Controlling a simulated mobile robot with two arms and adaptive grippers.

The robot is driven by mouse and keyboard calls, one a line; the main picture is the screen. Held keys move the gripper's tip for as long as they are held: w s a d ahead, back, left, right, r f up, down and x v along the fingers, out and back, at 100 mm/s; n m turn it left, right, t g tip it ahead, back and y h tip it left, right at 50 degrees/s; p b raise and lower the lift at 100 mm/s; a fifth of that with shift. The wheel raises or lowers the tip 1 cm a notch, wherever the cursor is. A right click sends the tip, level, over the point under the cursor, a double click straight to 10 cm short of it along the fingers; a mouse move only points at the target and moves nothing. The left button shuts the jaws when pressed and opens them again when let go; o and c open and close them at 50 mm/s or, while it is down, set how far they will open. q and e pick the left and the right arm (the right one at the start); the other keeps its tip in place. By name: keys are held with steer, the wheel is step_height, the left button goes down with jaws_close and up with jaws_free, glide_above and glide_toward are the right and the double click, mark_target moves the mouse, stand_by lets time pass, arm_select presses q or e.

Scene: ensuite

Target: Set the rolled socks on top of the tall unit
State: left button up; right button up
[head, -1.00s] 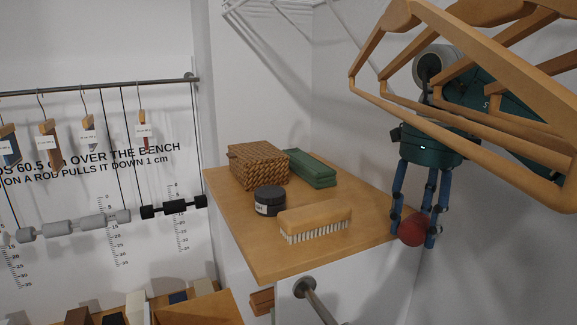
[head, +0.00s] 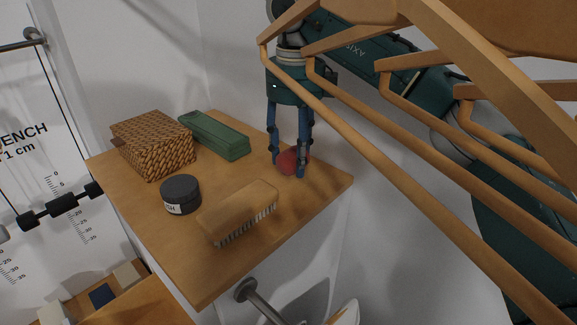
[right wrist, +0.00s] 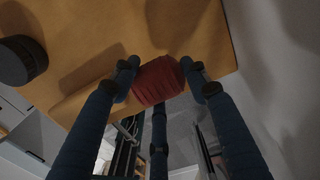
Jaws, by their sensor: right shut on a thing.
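My right gripper (head: 289,163) points down and is shut on the red rolled socks (head: 292,160). It holds them at the back right part of the tall unit's wooden top (head: 225,265), right of the green box. I cannot tell whether the socks touch the top. In the right wrist view the red socks (right wrist: 158,80) sit between the two fingertips, with the wooden top (right wrist: 185,25) behind them. My left gripper is not in view.
On the top stand a woven box (head: 152,145), a green box (head: 214,136), a dark jar (head: 181,194) and a wooden brush (head: 238,210). Wooden hangers (head: 400,130) hang in front of my right arm. Bare wood shows between brush and socks.

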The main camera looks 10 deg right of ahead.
mark_target(294, 171)
steer(key=shift+w+f, duration=0.2)
steer(key=shift+f, duration=0.5)
steer(key=shift+s+f+p, duration=0.2)
steer(key=shift+f+p, duration=0.2)
steer(key=shift+f, duration=0.15)
steer(key=shift+s+f+p, duration=0.15)
steer(key=shift+f+p, duration=0.2)
steer(key=shift+f, duration=0.35)
steer(key=shift+w+f, duration=0.2)
steer(key=shift+f, duration=0.05)
steer(key=o, duration=1.2)
steer(key=shift+o, duration=0.2)
steer(key=shift+s, duration=0.15)
steer(key=shift+r, duration=0.1)
